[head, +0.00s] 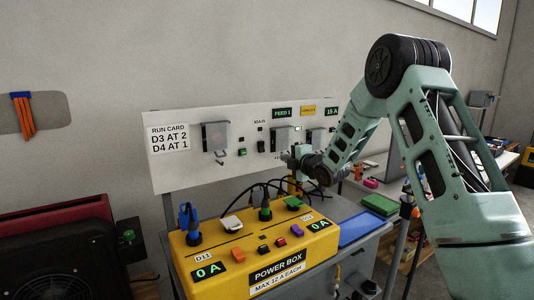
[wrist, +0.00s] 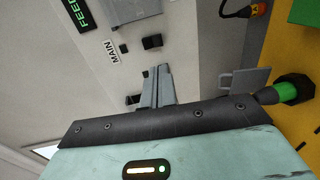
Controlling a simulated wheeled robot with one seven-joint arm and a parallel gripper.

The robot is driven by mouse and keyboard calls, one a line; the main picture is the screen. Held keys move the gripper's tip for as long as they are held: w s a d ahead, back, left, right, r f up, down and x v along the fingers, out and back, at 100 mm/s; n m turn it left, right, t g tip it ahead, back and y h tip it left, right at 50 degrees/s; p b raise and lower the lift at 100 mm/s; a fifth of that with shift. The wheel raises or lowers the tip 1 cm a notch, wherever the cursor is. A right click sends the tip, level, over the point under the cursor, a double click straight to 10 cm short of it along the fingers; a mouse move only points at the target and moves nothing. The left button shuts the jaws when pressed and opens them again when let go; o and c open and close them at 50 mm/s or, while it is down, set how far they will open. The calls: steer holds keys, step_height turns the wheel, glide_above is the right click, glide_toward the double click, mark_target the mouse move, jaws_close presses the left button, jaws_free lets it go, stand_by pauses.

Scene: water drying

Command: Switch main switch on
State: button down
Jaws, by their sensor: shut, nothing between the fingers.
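The MAIN label (head: 260,122) is on the white panel (head: 190,173). Below it sit a small black square and a larger black switch block (head: 261,146). In the wrist view the larger block (wrist: 152,42) stands out from the panel past my fingertips, in line with the label. Its on or off position is too small to tell. My gripper (head: 290,160) is in front of the panel, right of and slightly below the block. In the wrist view its fingers (wrist: 157,76) are shut and empty. They appear apart from the block and partly hide another dark fitting.
Grey switch boxes (head: 215,136) flank the MAIN column. A yellow power box (head: 215,247) with plugs and cables stands below the panel. Its displays read 0 A. A blue tray (head: 360,230) lies to its right. The panel's lower left front is clear.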

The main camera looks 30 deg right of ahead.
mark_target(263, 152)
steer(key=w+p, duration=0.1)
steer(key=w, duration=0.3)
steer(key=w+f+p, duration=0.1)
steer(key=w+p, duration=0.1)
steer(key=w, duration=0.2)
steer(key=w+p, duration=0.1)
steer(key=w, duration=0.3)
steer(key=shift+w+a+f+p, duration=0.25)
steer(key=shift+w+a+p, duration=0.05)
steer(key=shift+p, duration=0.1)
steer(key=shift+w, duration=0.1)
steer(key=shift+f+b, duration=0.2)
steer(key=shift+b, duration=0.1)
steer(key=shift+w+f+b, duration=0.1)
steer(key=shift+f+b, duration=0.05)
steer(key=shift+b, duration=0.35)
steer(key=shift+w+b, duration=0.1)
steer(key=shift+b, duration=0.35)
steer(key=shift+r+p, duration=0.2)
steer(key=shift+p, duration=0.1)
steer(key=shift+f, duration=0.1)
